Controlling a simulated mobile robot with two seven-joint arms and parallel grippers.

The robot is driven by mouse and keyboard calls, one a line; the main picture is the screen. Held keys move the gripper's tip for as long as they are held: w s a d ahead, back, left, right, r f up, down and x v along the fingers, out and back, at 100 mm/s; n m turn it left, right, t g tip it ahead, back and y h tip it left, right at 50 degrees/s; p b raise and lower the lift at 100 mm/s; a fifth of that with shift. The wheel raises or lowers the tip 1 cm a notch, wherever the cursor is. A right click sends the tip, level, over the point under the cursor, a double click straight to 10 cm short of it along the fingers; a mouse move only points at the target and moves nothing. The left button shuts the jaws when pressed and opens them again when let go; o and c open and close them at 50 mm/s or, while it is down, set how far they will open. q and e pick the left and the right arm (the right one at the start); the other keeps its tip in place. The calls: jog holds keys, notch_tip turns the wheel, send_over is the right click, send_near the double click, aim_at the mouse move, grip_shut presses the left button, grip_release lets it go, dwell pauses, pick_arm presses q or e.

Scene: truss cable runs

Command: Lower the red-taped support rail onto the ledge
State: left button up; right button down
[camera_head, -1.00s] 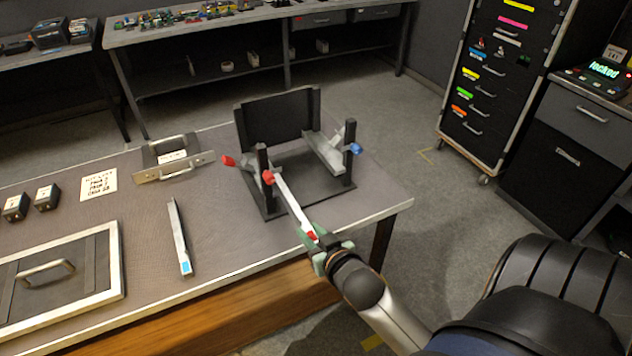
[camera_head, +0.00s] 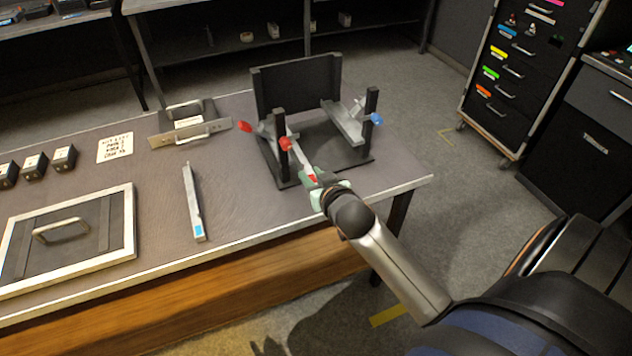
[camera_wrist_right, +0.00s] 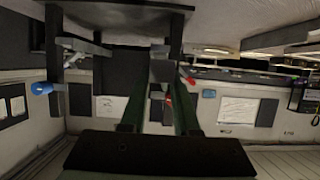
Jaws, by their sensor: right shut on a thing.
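The red-taped support rail (camera_head: 303,164) is a thin pale bar with red tape at its near end. My right gripper (camera_head: 318,186) is shut on that end, at the front edge of the black fixture (camera_head: 352,160). The rail points into the fixture, beside the front post with a red knob (camera_head: 285,144). In the right wrist view the green fingers (camera_wrist_right: 160,112) close around the rail (camera_wrist_right: 162,72), with red tape between them. The ledge is not clearly visible, and I cannot tell whether the rail touches it. My left gripper is out of view.
A grey rail (camera_head: 343,123) lies at the fixture's right side, near a blue knob (camera_head: 377,119). A loose blue-marked bar (camera_head: 193,202), a handled plate (camera_head: 190,133) and a framed panel (camera_head: 70,238) lie to the left. The table is clear between the bar and fixture.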

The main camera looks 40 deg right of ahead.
aim_at(299, 153)
jog(key=shift+w+d+b, duration=0.25)
jog(key=shift+w+b, duration=0.2)
jog(key=shift+w, duration=0.65)
jog(key=shift+w+d, duration=0.15)
jog(key=shift+w, duration=0.5)
jog(key=shift+w+d, duration=0.15)
jog(key=shift+w, duration=0.45)
jog(key=shift+w+d, duration=0.2)
jog(key=shift+w, duration=0.65)
jog(key=shift+w+d, duration=0.2)
jog(key=shift+w, duration=0.6)
jog(key=shift+w+d+r+b, duration=0.1)
jog(key=shift+w+b, duration=0.15)
jog(key=shift+b, duration=0.05)
jog(key=shift+w+d+r, duration=0.15)
jog(key=shift+w+r, duration=0.1)
jog(key=shift+r, duration=0.25)
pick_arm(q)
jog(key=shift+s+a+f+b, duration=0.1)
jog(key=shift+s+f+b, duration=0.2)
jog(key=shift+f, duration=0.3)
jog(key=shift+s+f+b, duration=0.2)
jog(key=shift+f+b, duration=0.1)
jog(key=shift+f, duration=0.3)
pick_arm(e)
jog(key=shift+s+f, duration=0.2)
jog(key=shift+f, duration=0.4)
